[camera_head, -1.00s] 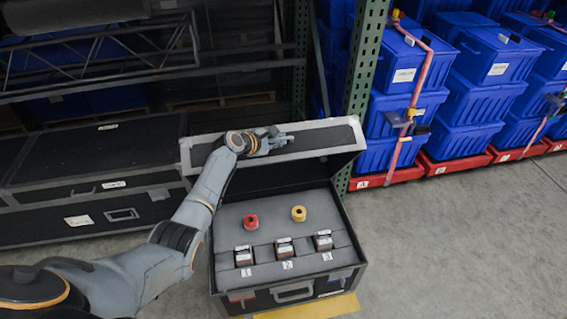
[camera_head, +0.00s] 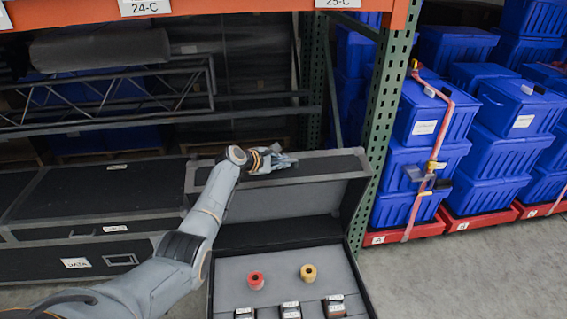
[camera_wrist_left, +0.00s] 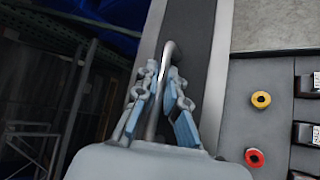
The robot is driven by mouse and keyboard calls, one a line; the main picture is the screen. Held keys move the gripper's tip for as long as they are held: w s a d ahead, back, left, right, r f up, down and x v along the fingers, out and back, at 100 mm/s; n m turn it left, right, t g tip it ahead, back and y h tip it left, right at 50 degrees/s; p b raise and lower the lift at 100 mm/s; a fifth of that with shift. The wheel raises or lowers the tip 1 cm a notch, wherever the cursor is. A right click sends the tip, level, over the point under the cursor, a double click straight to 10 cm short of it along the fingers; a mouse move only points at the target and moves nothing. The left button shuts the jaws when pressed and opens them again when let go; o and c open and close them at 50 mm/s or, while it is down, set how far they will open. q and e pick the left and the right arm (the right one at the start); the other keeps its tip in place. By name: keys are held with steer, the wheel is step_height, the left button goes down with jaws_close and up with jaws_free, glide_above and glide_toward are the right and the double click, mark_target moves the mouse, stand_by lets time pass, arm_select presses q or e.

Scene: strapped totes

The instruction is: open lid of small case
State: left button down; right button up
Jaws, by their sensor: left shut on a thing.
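The small case (camera_head: 228,285) is black, with a grey foam inside. Its lid (camera_head: 290,205) stands raised at the back, its inner side facing me. My left gripper (camera_head: 285,162) is at the lid's top edge. In the left wrist view my left gripper (camera_wrist_left: 160,80) is shut on a grey metal handle (camera_wrist_left: 168,55) on the lid, with the bar between its fingers. The foam holds a red round piece (camera_head: 256,280), a yellow round piece (camera_head: 308,272) and three dark labelled pieces. The case's front is cut off below. My right gripper is not in view.
A large black case (camera_head: 90,215) lies left of and behind the small case. A green rack post (camera_head: 380,130) stands close behind the lid's right side. Strapped blue totes (camera_head: 425,150) stand on red bases to the right. The floor (camera_head: 470,285) at right is clear.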

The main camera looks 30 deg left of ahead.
arm_select(q)
steer(key=c, duration=1.4)
jaws_free()
steer(key=shift+f, duration=0.2)
steer(key=v, duration=1.2)
steer(key=shift+r, duration=0.2)
steer(key=shift+f, duration=0.1)
